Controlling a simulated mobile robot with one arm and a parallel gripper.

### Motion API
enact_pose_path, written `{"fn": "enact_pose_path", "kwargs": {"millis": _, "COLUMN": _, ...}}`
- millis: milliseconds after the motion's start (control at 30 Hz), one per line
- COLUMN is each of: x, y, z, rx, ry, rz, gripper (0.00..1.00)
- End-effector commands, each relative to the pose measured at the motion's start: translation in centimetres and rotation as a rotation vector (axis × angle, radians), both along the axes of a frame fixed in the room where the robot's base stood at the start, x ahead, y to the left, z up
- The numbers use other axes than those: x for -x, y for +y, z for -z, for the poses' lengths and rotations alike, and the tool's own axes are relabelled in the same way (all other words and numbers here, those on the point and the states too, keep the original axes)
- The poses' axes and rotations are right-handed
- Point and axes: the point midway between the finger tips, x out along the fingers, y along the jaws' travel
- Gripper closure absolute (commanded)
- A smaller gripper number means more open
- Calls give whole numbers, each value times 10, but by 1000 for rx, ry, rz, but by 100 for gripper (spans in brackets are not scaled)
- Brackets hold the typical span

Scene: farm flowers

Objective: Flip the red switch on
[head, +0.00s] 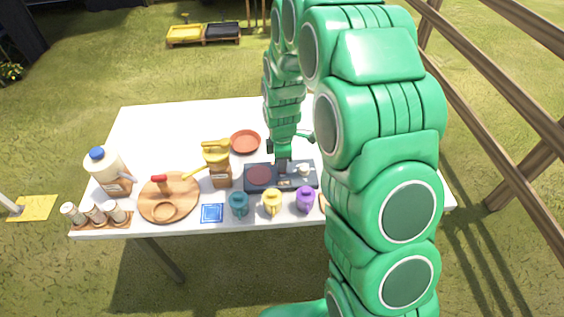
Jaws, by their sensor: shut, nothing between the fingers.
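No red switch can be made out for certain. A dark hotplate unit (258,188) lies near the front middle of the white table, with a round reddish plate (258,176) on its left and small light controls (303,170) on its right. My gripper (283,166) points down just over the middle of this unit, between the plate and the controls. It is shut and holds nothing. Whether it touches the unit cannot be told. My arm hides the table's right part and may hide part of the unit.
Teal (239,204), yellow (272,202) and purple (305,200) mugs stand in front of the unit. A coffee grinder (220,174) stands left of it, a red-brown bowl (245,141) behind. Further left are a round wooden board (182,208) and a jug (104,174). The table's back left is clear.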

Motion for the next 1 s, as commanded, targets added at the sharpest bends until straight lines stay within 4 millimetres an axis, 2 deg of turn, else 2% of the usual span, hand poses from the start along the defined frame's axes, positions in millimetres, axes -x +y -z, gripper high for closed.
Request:
{"fn": "enact_pose_path", "kwargs": {"millis": 33, "x": 3, "y": 0, "z": 5, "rx": 1, "ry": -13, "rz": -1, "gripper": 100}}
{"fn": "enact_pose_path", "kwargs": {"millis": 400, "x": 9, "y": 0, "z": 12, "rx": -1, "ry": -129, "rz": -3, "gripper": 100}}
{"fn": "enact_pose_path", "kwargs": {"millis": 1000, "x": 16, "y": 0, "z": 19, "rx": 1, "ry": -109, "rz": -2, "gripper": 100}}
